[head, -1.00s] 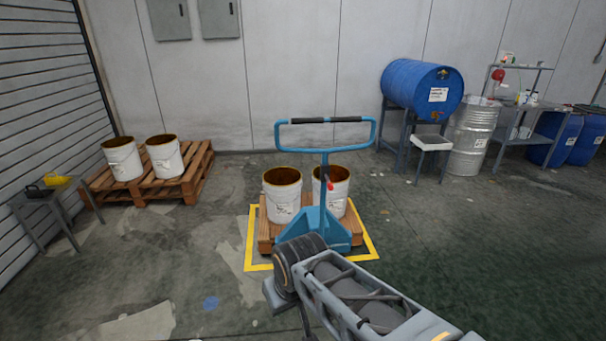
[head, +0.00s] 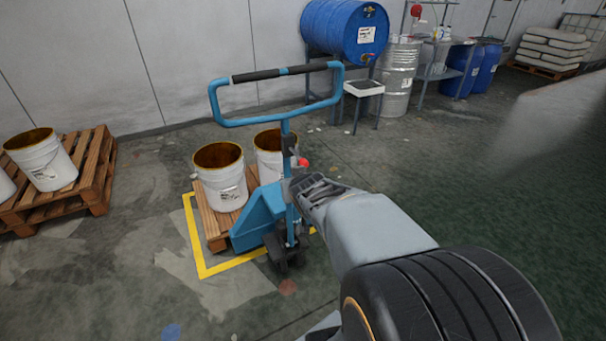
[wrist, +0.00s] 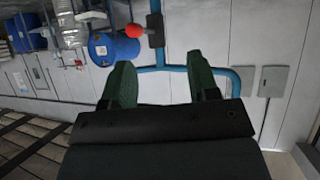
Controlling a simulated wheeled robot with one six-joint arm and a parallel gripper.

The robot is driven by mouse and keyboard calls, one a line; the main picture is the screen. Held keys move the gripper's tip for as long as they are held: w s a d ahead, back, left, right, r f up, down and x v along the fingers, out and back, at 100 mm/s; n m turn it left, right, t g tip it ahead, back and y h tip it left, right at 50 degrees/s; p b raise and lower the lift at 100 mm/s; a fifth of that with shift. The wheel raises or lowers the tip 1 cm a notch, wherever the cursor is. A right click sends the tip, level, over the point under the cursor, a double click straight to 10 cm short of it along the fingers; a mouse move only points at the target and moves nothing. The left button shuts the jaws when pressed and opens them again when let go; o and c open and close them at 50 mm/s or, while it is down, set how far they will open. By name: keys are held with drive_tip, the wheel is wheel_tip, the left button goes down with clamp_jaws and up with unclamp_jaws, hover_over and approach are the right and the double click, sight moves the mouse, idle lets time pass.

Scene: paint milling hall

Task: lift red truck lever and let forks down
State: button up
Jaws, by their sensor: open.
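The blue pallet truck (head: 262,213) stands with its tall loop handle (head: 230,122) upright. The red lever (head: 303,162) sticks out to the right of its shaft, below the loop. In the wrist view, which looks upside down, the lever's red ball (wrist: 133,31) and black mount (wrist: 155,32) show beyond my fingertips. My gripper (wrist: 162,78) is open and empty, its green fingers apart, short of the lever. In the head view my arm's end is just below and right of the lever, and the fingers are hard to make out. The forks are hidden by the pallet (head: 212,225).
Two white buckets (head: 222,185) stand on the truck's pallet, inside a yellow floor outline (head: 200,255). Another loaded pallet (head: 95,180) is at left. A blue drum (head: 335,30) on a stand and a steel drum (head: 398,80) are behind. Floor right of the truck looks clear.

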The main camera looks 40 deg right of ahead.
sight(303, 160)
drive_tip(key=d+f+t+y+b, duration=0.1)
drive_tip(key=d+f+t+b, duration=0.55)
drive_tip(key=d, duration=0.25)
drive_tip(key=shift+t, duration=0.25)
drive_tip(key=w, duration=0.4)
drive_tip(key=w+d+b, duration=0.1)
drive_tip(key=w, duration=0.4)
drive_tip(key=w+d, duration=0.1)
drive_tip(key=w, duration=0.3)
drive_tip(key=shift+w+d+r, duration=0.15)
drive_tip(key=shift+w+r, duration=0.2)
clamp_jaws()
